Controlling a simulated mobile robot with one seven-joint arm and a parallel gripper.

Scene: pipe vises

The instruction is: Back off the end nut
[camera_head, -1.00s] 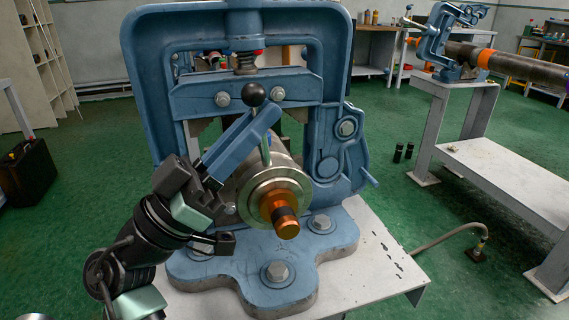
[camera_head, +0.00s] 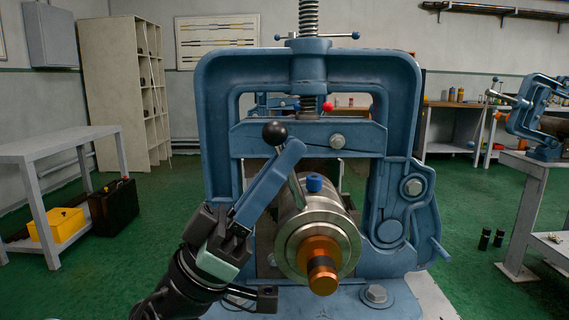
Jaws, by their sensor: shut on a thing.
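The orange end nut (camera_head: 322,273), with a dark band, sticks out of a silver flange (camera_head: 287,247) on the end of a metal pipe. The pipe is held in a blue pipe vise (camera_head: 222,128). My gripper (camera_head: 233,225) is left of the flange, apart from the nut. It appears shut on the lower end of a blue bar (camera_head: 270,185), which slants up to the right. A lever with a black ball knob (camera_head: 275,133) shows by the bar's upper end. The bar hides part of the vise; the contact between the jaws is partly hidden.
A second blue vise (camera_head: 545,118) stands on a grey bench at right. A grey table (camera_head: 60,146), a yellow bin (camera_head: 58,226) and a black case (camera_head: 116,212) are at left.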

